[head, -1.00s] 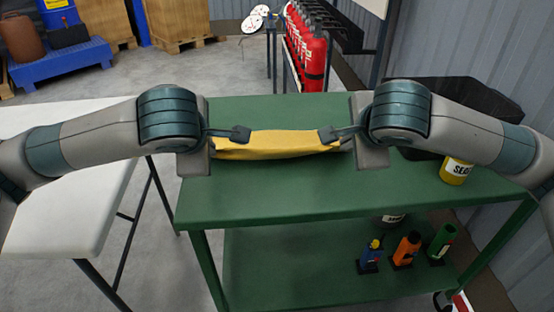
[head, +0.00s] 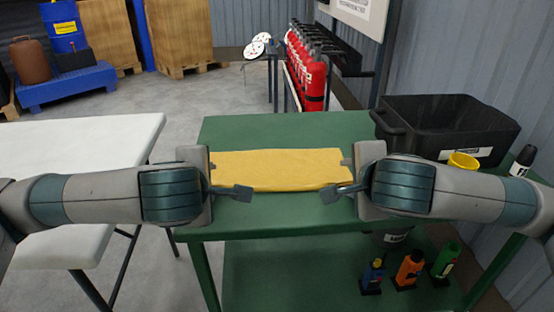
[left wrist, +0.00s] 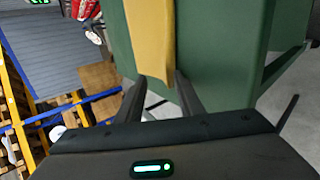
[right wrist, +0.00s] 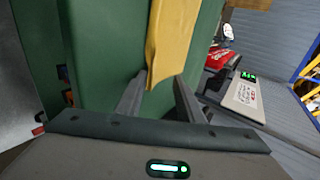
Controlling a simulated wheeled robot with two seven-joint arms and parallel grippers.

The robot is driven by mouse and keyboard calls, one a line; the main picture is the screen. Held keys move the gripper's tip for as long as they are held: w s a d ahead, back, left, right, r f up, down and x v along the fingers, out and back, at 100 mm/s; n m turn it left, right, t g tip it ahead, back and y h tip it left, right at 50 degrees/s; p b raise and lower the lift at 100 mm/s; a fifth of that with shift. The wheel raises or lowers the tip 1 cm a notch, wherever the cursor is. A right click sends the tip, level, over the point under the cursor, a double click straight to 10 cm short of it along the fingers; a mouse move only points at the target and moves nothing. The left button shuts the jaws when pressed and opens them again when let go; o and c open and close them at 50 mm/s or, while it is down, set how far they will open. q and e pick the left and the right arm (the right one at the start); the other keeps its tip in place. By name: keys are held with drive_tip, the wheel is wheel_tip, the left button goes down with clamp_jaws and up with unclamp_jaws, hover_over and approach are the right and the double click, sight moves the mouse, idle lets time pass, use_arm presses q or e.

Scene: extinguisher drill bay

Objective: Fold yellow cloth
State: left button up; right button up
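The yellow cloth (head: 278,169) lies as a flat, wide strip on the green table (head: 285,127) in the head view. My left gripper (head: 226,179) is at its left end and my right gripper (head: 342,176) at its right end. In the left wrist view the cloth's end (left wrist: 150,45) reaches between spread fingertips. In the right wrist view the fingers are also spread, and the cloth's end (right wrist: 170,45) lies near the left fingertip. Both grippers look open. Whether any finger touches the cloth is unclear.
A black bin (head: 450,118) stands at the table's back right, with a yellow cup (head: 463,161) and a dark bottle (head: 522,161) near it. A white table (head: 75,137) is at the left. Small coloured items stand on the lower shelf (head: 300,270). The green top behind the cloth is clear.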

idle(0.4)
